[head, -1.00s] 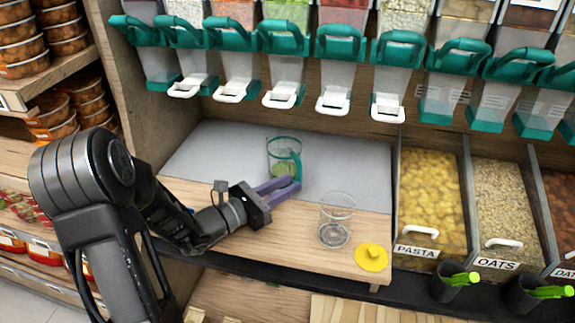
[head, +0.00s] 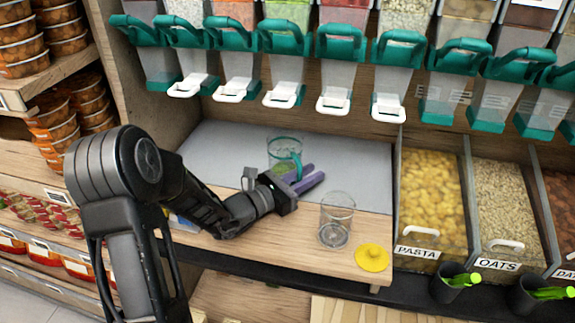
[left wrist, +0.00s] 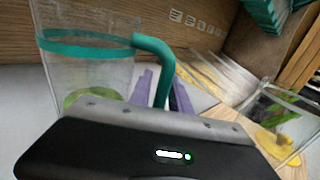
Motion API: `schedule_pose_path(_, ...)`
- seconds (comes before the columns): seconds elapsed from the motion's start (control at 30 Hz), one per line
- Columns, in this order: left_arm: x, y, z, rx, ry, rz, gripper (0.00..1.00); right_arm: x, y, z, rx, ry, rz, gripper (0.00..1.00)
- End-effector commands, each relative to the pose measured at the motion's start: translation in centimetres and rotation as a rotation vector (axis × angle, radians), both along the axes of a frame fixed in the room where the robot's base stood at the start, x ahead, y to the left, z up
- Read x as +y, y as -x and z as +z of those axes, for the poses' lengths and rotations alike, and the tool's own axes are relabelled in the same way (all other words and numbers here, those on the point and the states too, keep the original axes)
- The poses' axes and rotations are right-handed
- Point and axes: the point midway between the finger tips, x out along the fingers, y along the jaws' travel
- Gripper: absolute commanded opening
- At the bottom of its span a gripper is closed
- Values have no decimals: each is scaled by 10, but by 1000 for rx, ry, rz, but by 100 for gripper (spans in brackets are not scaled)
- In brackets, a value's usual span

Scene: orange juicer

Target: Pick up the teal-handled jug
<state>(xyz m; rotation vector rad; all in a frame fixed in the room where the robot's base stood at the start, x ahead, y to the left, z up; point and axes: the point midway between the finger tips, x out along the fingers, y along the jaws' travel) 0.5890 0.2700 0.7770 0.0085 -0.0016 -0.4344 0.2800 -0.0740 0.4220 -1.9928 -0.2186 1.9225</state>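The clear jug (head: 284,148) with a teal rim band and teal handle stands upright on the grey back part of the counter, with something green at its bottom. It fills the left of the left wrist view (left wrist: 90,72). My left gripper (head: 316,174) is at the jug's near right side, its purple fingers apart. In the left wrist view the teal handle (left wrist: 158,62) passes between the two fingers (left wrist: 161,95). I cannot tell whether either finger touches it. The jug's lower part is partly hidden by the gripper. My right gripper is not in view.
A clear glass (head: 336,222) stands close on the near right, beside a yellow lid-like piece (head: 372,257) at the counter's front edge. Dispensers with teal handles (head: 285,38) hang above. Pasta (head: 430,190) and oats (head: 497,195) bins are to the right.

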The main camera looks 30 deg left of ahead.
Motion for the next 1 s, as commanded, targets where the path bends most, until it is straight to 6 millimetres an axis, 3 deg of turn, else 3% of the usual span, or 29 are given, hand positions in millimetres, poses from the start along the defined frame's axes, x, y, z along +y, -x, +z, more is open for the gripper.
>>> schedule_pose_path(0.53, 0, 0, 0, 0, 0, 0, 23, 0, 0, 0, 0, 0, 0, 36)
schedule_pose_path(0.8, 0, 0, 0, 0, 0, 0, 1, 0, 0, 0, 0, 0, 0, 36)
schedule_pose_path(1.0, 0, 0, 0, 0, 0, 0, 0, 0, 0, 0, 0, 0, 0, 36)
